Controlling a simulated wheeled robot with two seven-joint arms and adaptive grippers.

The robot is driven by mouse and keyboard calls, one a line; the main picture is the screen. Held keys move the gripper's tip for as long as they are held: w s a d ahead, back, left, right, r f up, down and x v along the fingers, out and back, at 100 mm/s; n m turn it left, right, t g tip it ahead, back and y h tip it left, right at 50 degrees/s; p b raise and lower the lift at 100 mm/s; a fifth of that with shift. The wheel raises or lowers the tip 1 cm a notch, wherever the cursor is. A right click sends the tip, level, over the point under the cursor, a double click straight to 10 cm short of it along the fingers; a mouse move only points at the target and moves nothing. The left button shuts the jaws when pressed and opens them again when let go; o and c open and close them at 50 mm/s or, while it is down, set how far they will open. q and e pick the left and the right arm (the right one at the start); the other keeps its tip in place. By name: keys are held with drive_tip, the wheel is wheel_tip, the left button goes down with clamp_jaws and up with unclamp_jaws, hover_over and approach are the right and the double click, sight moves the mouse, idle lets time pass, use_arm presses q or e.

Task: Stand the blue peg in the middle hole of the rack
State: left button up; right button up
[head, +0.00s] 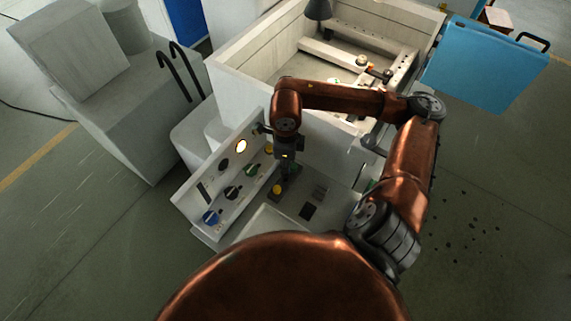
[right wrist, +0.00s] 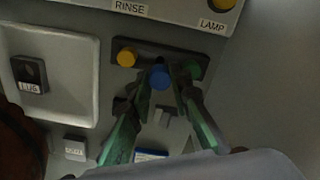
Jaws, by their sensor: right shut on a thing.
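The rack (right wrist: 146,52) is a dark bar in the right wrist view. A yellow peg (right wrist: 127,56) stands at its left end and a green peg (right wrist: 193,71) at its right. The blue peg (right wrist: 159,77) shows its round top between them, slightly nearer the camera. My right gripper (right wrist: 167,82) is shut on the blue peg, its green fingers either side. Whether the peg's lower end is in the middle hole is hidden. In the head view my right gripper (head: 285,180) points down beside the yellow peg (head: 277,189). My left gripper is not in view.
A sloped control panel (head: 210,190) with knobs and a lit lamp stands close left of the gripper. A white machine tub (head: 250,65) rises behind. A recessed switch plate (right wrist: 55,75) lies left of the rack. A blue case (head: 485,65) is far right.

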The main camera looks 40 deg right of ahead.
wheel_tip(320, 180, down, 2)
drive_tip(key=shift+b, duration=0.4)
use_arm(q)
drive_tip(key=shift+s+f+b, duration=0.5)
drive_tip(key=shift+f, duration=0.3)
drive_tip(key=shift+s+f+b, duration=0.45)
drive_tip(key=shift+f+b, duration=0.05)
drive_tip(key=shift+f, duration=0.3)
use_arm(e)
drive_tip(key=shift+f, duration=1.15)
drive_tip(key=o, duration=1.1)
drive_tip(key=shift+c, duration=0.2)
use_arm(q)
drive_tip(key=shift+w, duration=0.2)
use_arm(e)
drive_tip(key=shift+r, duration=0.1)
wheel_tip(320, 180, up, 12)
drive_tip(key=shift+f, duration=0.1)
